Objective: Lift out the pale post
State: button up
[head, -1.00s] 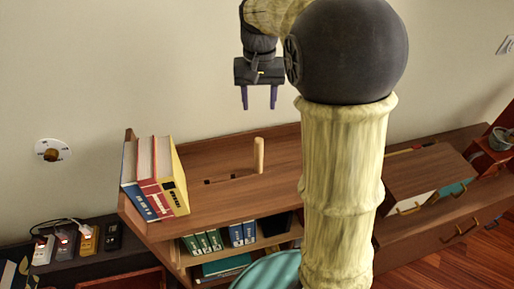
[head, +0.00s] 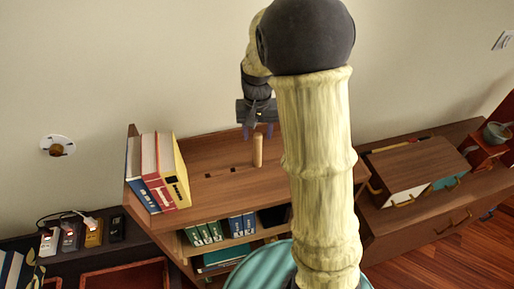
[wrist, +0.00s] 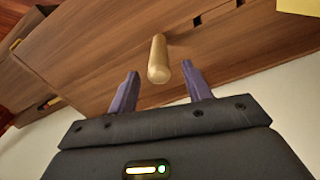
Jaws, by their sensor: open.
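The pale post (head: 257,151) stands upright on the brown wooden shelf top, at the right end of a row with two dark square holes (head: 221,171). In the wrist view the post (wrist: 158,62) shows between and beyond my two purple fingertips, apart from both. My gripper (head: 257,130) is open and empty, just above and behind the post in the head view. Its fingers also show in the wrist view (wrist: 160,80). My arm hides part of the shelf top to the right of the post.
Several upright books (head: 158,172) stand at the left end of the shelf top. A wooden box (head: 415,165) sits on the low cabinet at right. The wall is close behind the shelf.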

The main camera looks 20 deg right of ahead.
aim_at(258, 145)
jog(key=shift+f, duration=0.2)
jog(key=shift+d, duration=0.1)
jog(key=shift+s, duration=0.1)
jog(key=shift+f+p, duration=0.4)
notch_tip(258, 145, down, 3)
jog(key=shift+s+f+p, duration=0.15)
jog(key=shift+p, duration=0.65)
jog(key=shift+f, duration=0.5)
jog(key=shift+c, duration=0.2)
